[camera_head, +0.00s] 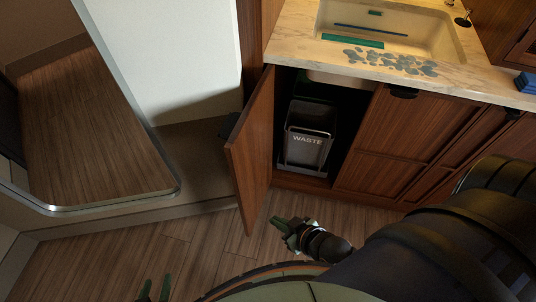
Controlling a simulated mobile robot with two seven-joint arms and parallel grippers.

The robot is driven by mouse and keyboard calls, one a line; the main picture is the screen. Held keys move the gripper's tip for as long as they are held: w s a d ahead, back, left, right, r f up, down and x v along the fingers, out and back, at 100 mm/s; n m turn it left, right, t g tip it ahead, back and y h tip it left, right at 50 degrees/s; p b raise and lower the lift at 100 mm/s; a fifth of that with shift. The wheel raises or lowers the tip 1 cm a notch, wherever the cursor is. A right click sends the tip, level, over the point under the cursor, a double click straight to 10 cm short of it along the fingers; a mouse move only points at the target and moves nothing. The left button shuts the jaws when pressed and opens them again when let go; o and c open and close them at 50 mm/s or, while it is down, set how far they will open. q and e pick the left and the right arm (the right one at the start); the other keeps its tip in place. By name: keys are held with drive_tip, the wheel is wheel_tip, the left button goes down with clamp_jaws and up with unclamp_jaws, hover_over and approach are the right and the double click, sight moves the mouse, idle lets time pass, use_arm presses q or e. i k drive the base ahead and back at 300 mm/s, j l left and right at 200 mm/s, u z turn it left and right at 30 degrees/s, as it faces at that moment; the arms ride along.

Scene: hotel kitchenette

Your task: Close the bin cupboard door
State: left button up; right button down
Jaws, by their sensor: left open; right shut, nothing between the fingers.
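The bin cupboard door (251,150) is a brown wooden panel, standing wide open at the left side of the cupboard. Its dark handle (228,127) shows at its left. Inside the cupboard is a dark bin (306,138) marked WASTE. My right gripper (276,221) is shut and empty, low in front of the cupboard, to the right of the door's lower free edge and apart from it as far as I can see. My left gripper (155,288) is open at the bottom edge, left of the door; only its fingertips show.
A stone counter (300,42) with a sink (430,30) lies above the cupboard, with a green strip and grey-blue patches on it. Closed wooden fronts (400,125) continue to the right. A white panel (175,55) and a wood-topped surface (95,130) stand left. Wooden floor (195,240) lies clear below the door.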

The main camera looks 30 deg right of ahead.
sight(248, 149)
drive_tip(key=z, duration=0.45)
drive_tip(key=j+z, duration=0.15)
drive_tip(key=z, duration=0.3)
drive_tip(key=i+j+z, duration=0.1)
drive_tip(key=z, duration=0.3)
drive_tip(key=j+z, duration=0.8)
drive_tip(key=k+j+z, duration=0.15)
drive_tip(key=j, duration=0.3)
drive_tip(key=k+j+z, duration=0.15)
drive_tip(key=j, duration=0.55)
drive_tip(key=k+j, duration=0.1)
drive_tip(key=j, duration=0.2)
drive_tip(key=k+z, duration=0.2)
drive_tip(key=i+j, duration=0.05)
